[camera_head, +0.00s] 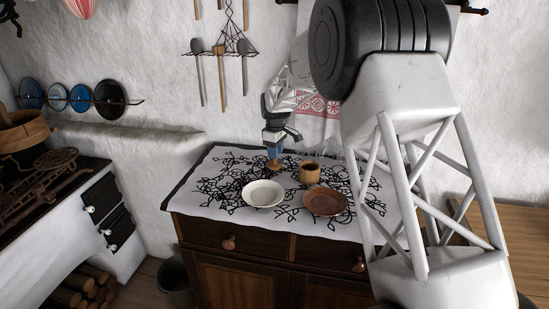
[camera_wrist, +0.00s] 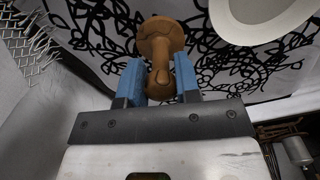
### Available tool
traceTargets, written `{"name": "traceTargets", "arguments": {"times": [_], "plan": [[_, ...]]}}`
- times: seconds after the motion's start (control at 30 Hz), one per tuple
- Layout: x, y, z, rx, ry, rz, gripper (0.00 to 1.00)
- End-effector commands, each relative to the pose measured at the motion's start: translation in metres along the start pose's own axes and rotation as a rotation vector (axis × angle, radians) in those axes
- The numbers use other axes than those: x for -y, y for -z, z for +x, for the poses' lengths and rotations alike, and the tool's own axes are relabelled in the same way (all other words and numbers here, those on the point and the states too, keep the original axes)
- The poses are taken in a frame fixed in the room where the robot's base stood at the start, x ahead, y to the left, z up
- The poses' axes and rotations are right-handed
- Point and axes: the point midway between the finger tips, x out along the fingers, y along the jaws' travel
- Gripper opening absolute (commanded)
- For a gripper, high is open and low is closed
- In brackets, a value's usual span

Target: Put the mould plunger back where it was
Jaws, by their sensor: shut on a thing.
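The mould plunger (camera_wrist: 161,42) is a brown wooden piece with a round, wider end and a narrower handle. My gripper (camera_wrist: 159,78) is shut on its handle, with one blue finger on each side, in the wrist view. In the head view my gripper (camera_head: 273,150) points down over the back of the patterned cloth (camera_head: 222,170), left of the cup. The plunger (camera_head: 274,164) shows there as a small brown piece below the fingers, at or just above the cloth. I cannot tell whether it touches the cloth.
A white plate (camera_head: 263,193) lies in front of my gripper on the cabinet. A brown wooden cup (camera_head: 309,173) and a reddish-brown dish (camera_head: 325,202) are to the right. Utensils hang on the wall rack (camera_head: 222,52) behind. The cloth's left part is clear.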

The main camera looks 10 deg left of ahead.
Motion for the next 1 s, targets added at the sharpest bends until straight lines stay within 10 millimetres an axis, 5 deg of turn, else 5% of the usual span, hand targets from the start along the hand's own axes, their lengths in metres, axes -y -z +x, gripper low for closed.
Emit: {"name": "traceTargets", "arguments": {"times": [0.7, 1.0], "plan": [[-0.013, 0.010, 0.002, -0.001, -0.001, 0.000, 0.00], [-0.012, 0.009, 0.034, 0.000, 0.000, 0.000, 0.00]]}}
